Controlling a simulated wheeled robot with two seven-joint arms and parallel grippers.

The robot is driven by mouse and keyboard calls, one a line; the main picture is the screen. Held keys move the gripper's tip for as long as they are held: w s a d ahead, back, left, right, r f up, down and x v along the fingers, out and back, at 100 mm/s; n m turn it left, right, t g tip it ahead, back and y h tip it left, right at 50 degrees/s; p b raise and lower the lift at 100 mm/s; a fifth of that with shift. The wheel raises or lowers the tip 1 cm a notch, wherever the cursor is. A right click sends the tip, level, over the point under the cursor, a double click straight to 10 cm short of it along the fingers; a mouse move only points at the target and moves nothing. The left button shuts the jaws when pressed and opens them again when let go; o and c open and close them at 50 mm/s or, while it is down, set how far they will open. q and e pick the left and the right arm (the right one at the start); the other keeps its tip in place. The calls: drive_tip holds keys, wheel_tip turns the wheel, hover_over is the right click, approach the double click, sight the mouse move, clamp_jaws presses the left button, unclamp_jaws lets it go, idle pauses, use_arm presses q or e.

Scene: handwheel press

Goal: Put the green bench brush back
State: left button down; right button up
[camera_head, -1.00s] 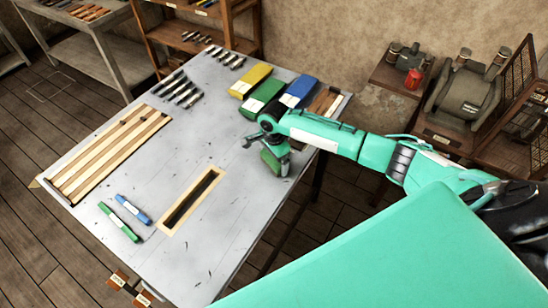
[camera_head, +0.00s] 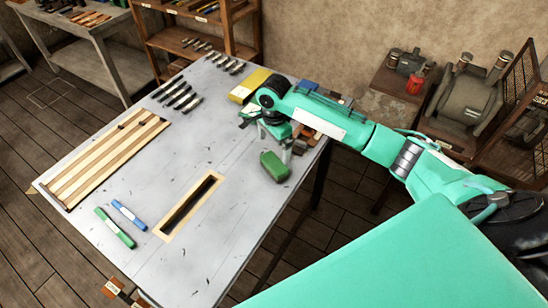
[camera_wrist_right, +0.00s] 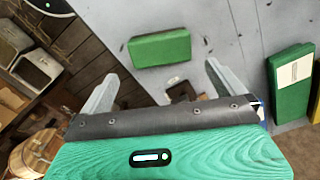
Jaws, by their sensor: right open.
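A plain green block (camera_head: 274,166), which I take for the green bench brush, lies on the grey table near its right edge. No bristles can be made out. My right gripper (camera_head: 284,148) is over the table just behind it, pointing down. In the right wrist view the block (camera_wrist_right: 160,48) lies apart from the fingers, beyond the gap between them. The right gripper (camera_wrist_right: 160,78) is open and nothing shows between its fingers. A green box with a pale label (camera_wrist_right: 290,85) lies at the right of that view; my arm mostly hides it in the head view. My left gripper is not in view.
A yellow box (camera_head: 250,85) and a blue box (camera_head: 309,86) stand by the arm. A framed slot (camera_head: 188,206), a striped wooden board (camera_head: 106,158), slim green (camera_head: 114,227) and blue (camera_head: 130,214) bars and several dark tools (camera_head: 178,95) share the table. Bare tabletop surrounds the slot.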

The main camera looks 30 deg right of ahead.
drive_tip(key=shift+r, duration=1.35)
